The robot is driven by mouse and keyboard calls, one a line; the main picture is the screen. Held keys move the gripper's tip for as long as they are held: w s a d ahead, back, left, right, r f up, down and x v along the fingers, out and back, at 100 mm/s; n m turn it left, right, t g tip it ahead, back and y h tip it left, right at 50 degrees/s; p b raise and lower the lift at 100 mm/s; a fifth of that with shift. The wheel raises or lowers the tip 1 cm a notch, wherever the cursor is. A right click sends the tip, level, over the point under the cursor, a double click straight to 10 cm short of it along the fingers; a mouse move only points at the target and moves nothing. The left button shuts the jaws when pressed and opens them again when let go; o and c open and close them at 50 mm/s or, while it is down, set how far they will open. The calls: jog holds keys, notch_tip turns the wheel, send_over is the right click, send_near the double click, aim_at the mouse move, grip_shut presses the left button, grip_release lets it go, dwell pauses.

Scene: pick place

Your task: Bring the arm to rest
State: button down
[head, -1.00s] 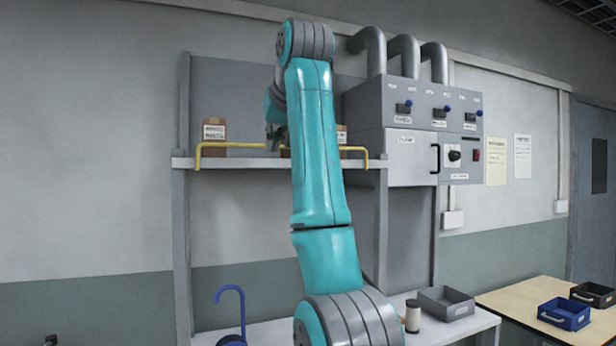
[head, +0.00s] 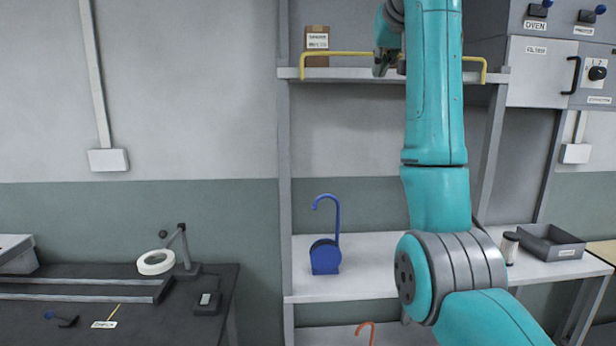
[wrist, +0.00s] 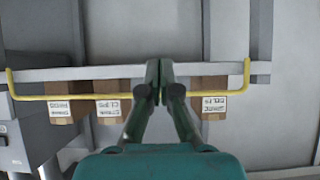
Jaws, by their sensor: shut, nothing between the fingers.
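My gripper (head: 386,62) is up at the shelf with the yellow rail, in front of its edge in the head view, partly hidden by my teal arm. In the wrist view my gripper (wrist: 165,80) has its fingers together with nothing between them. Beyond it, labelled cardboard boxes show on the shelf: two at left, one box (wrist: 61,107) at the far left and one (wrist: 111,104) beside the fingers, and another box (wrist: 211,100) at right. My arm is raised, its upper part cut off by the top of the head view.
The upper shelf (head: 350,74) carries a yellow rail (head: 335,53). Below, the white shelf (head: 310,290) holds a blue hooked object (head: 325,256), a small cylinder (head: 509,247) and a grey tray (head: 550,240). A dark bench (head: 220,280) stands left.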

jog(key=w+f, duration=0.3)
jog(key=f, duration=0.9)
jog(key=w+f, duration=0.2)
jog(key=f, duration=1.1)
jog(key=w+f, duration=0.3)
jog(key=f, duration=0.9)
jog(key=s+f+t, duration=0.1)
jog(key=s+f, duration=0.4)
jog(key=f, duration=0.5)
jog(key=s+f, duration=0.5)
jog(key=f, duration=0.4)
jog(key=s+f+t, duration=0.1)
jog(key=s+f, duration=0.4)
jog(key=f, duration=0.5)
jog(key=s+f, duration=0.4)
jog(key=s, duration=0.5)
jog(key=s+f, duration=0.4)
jog(key=s, duration=0.6)
jog(key=s+f, duration=0.5)
jog(key=s, duration=0.4)
jog(key=s+r, duration=0.4)
jog(key=s, duration=0.5)
jog(key=s+r+t, duration=0.1)
jog(key=s+r, duration=0.2)
jog(key=s, duration=0.6)
jog(key=s+r, duration=0.4)
jog(key=s, duration=0.5)
jog(key=shift+s+r+t, duration=0.25)
jog(key=shift+r+t, duration=0.05)
jog(key=shift+r, duration=0.05)
